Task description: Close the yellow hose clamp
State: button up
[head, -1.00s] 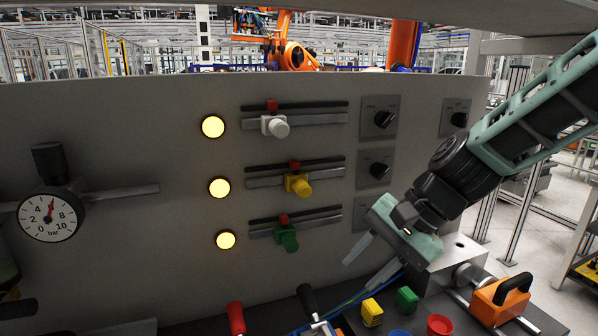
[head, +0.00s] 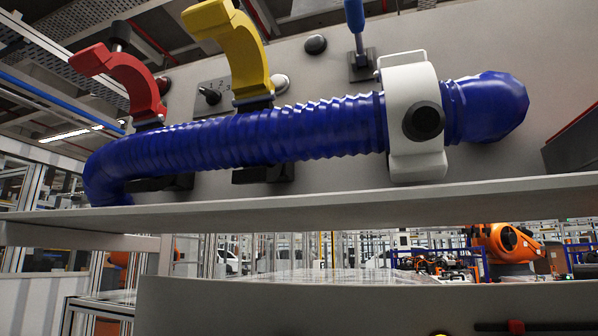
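The yellow hose clamp (head: 233,45) stands open in the head view. Its curved upper jaw is raised above the blue ribbed hose (head: 280,133), and its dark lower part sits under the hose. A red clamp (head: 125,78) to its left also stands raised and open. A white clamp (head: 412,120) to its right is closed around the hose, with a dark round knob on its front. My gripper is not in this view, so its state is hidden.
The hose lies along a grey shelf (head: 300,212) in front of a grey panel (head: 330,60). A blue-handled lever (head: 356,25) and a dial (head: 208,95) are on that panel. Below the shelf is an open gap above a lower panel (head: 300,305).

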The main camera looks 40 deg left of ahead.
aim_at(222, 21)
jog(key=j+u, duration=0.1)
jog(key=u, duration=0.7)
jog(key=j+u, duration=0.1)
jog(key=u, duration=0.35)
